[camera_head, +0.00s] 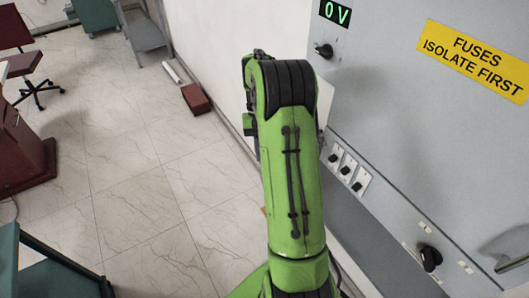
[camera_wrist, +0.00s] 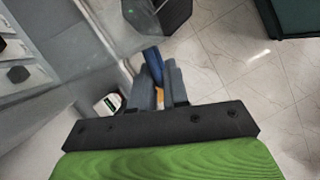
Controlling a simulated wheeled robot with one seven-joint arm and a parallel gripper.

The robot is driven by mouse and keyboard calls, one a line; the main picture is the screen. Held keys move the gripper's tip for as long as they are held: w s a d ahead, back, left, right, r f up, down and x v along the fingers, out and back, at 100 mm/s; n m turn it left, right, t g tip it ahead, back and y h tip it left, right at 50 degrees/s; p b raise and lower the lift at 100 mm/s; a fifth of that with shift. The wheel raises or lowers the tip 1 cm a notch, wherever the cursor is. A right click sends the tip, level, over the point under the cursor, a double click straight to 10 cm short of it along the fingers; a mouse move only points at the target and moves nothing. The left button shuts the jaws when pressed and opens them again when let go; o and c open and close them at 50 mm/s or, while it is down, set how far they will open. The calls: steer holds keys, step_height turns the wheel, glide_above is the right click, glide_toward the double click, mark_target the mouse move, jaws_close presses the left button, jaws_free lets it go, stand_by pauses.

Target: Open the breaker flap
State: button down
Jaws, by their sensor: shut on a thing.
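In the wrist view my gripper (camera_wrist: 158,82) has its two dark fingers close together around a narrow blue piece (camera_wrist: 153,62). The blue piece meets the edge of a grey, see-through-looking panel (camera_wrist: 100,42), which looks like the breaker flap standing out from the cabinet. The exact grip is partly hidden by the fingers. In the head view my green arm hides the gripper and most of the flap. Only a pale plate edge (camera_head: 324,112) shows beside the arm, and I cannot tell if it is the flap.
The grey cabinet (camera_head: 400,120) fills the right side, with a "0 V" display (camera_head: 335,12), a black knob (camera_head: 324,50), several small switches (camera_head: 346,170) and a lower rotary knob (camera_head: 430,257). A dark red box (camera_head: 196,98) lies on the floor.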

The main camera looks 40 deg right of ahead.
steer(key=shift+w+d+m, duration=0.35)
steer(key=shift+w+m, duration=0.05)
steer(key=shift+w, duration=0.1)
steer(key=c, duration=1.2)
jaws_free()
steer(key=shift+a, duration=0.1)
